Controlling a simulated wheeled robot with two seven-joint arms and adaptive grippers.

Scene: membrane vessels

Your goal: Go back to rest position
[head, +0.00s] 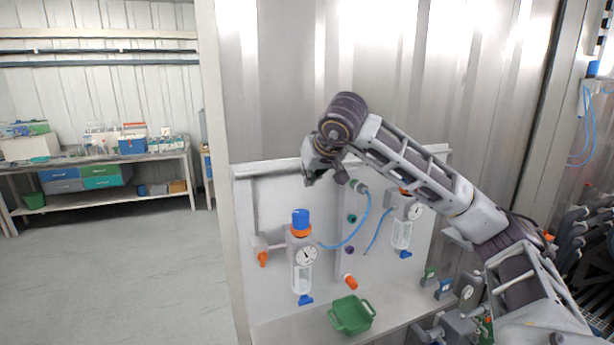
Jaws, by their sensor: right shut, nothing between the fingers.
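My right arm comes in from the right and bends in front of the white panel (272,200). My right gripper (311,181) is at the arm's far end, near the panel's top edge, seen small and partly from behind. It is shut and holds nothing. A blue hose (362,222) with a grey-green connector (357,186) is just to the right of the gripper. My left gripper is not in view.
A filter unit with a gauge (306,255) and blue knob is on the panel's left, a second one (402,233) on the right. A green basket (352,315) sits on the ledge. A workbench (110,160) stands far left, with clear floor before it.

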